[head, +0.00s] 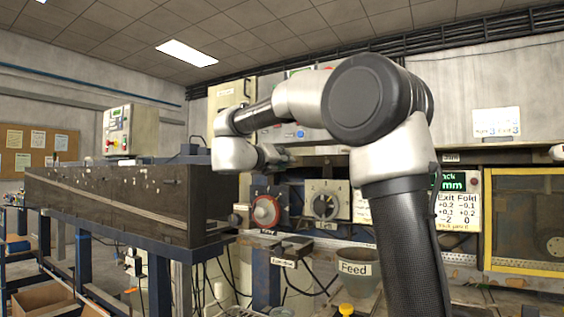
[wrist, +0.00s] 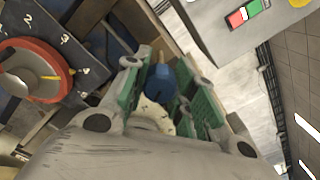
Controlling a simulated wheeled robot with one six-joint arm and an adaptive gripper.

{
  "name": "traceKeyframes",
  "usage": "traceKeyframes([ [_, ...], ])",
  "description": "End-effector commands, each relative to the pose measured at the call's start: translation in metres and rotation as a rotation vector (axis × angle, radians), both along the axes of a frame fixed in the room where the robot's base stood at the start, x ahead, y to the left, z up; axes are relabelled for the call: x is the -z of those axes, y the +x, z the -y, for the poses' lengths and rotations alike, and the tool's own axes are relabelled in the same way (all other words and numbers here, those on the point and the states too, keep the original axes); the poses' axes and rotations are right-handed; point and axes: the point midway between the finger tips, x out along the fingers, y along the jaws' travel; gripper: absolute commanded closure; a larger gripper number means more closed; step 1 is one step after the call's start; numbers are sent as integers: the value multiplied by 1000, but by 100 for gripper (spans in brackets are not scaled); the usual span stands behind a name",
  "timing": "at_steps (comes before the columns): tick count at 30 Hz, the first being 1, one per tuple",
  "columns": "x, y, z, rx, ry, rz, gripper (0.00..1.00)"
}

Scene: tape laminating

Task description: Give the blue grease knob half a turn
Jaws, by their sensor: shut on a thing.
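The blue grease knob (wrist: 160,84) shows in the wrist view between the green-padded fingers of my gripper (wrist: 164,72). The fingers are shut on it, one on each side. In the head view my arm reaches left and forward, and my gripper (head: 275,157) is at the machine front, above the dials. I cannot make out the knob in the head view. How far the knob is turned cannot be told.
A red-rimmed dial (wrist: 35,82) with numbers is left of the gripper in the wrist view; it also shows in the head view (head: 265,212). A grey dial (head: 325,204) is beside it. A bucket labelled Feed (head: 354,272) hangs below. A dark long housing (head: 120,200) stands left.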

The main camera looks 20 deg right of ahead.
Motion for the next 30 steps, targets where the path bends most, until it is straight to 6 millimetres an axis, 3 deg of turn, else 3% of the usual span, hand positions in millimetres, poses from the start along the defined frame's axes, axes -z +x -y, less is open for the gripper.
traceKeyframes([
  [15, 3, 0, 0, 2, 210, 307, 98],
  [30, 4, 0, 0, 3, 262, 383, 98],
])
